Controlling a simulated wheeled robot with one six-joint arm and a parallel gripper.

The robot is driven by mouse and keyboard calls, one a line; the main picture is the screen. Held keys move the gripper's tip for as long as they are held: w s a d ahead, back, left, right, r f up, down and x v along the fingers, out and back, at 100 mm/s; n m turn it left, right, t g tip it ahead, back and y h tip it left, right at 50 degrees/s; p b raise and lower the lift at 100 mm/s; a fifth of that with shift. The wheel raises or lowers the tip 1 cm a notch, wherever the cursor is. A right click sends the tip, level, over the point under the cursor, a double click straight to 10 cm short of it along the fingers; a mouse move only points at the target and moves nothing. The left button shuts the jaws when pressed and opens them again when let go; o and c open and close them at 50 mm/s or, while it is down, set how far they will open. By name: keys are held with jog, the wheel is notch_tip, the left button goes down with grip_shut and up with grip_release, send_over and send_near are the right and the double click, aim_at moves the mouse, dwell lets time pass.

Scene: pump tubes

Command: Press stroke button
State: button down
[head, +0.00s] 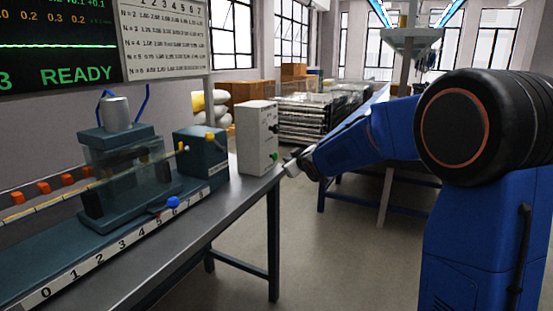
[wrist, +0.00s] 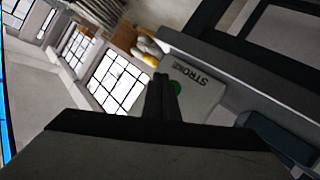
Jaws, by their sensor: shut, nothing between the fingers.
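The stroke button is a small green button (head: 273,157) low on the front of a white control box (head: 252,142) at the bench's far end. My gripper (head: 288,164) is shut and empty, just right of the button in the head view. A small gap seems to separate them there. In the wrist view my shut fingers (wrist: 158,78) point toward the box face; I cannot tell the exact distance.
A dark knob (head: 273,128) sits above the button on the box. The pump rig (head: 115,165) and a teal block (head: 201,158) stand left of it on the metal bench (head: 190,225). A screen (head: 60,45) reads READY. Open floor lies right of the bench.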

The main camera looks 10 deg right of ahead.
jog(key=shift+s+d, duration=0.6)
jog(key=shift+d, duration=0.2)
jog(key=shift+s+d, duration=0.55)
jog(key=shift+d, duration=0.2)
jog(key=s+d+f+m+g+h, duration=0.15)
jog(key=s+d, duration=0.25)
jog(key=s, duration=0.8)
jog(key=s+d+r+m+g+h, duration=0.1)
jog(key=s+d+m+g+h, duration=0.15)
jog(key=s, duration=0.95)
jog(key=s+f+m+g, duration=0.1)
jog(key=s+f, duration=0.4)
jog(key=s, duration=1)
jog(key=s+f+m+g+y, duration=0.1)
jog(key=s+f+g, duration=0.3)
jog(key=s, duration=1.1)
jog(key=shift+s+a+f+m+g, duration=0.25)
jog(key=shift+a+f+m+g, duration=0.05)
jog(key=shift+f+m, duration=0.45)
jog(key=shift+r, duration=0.1)
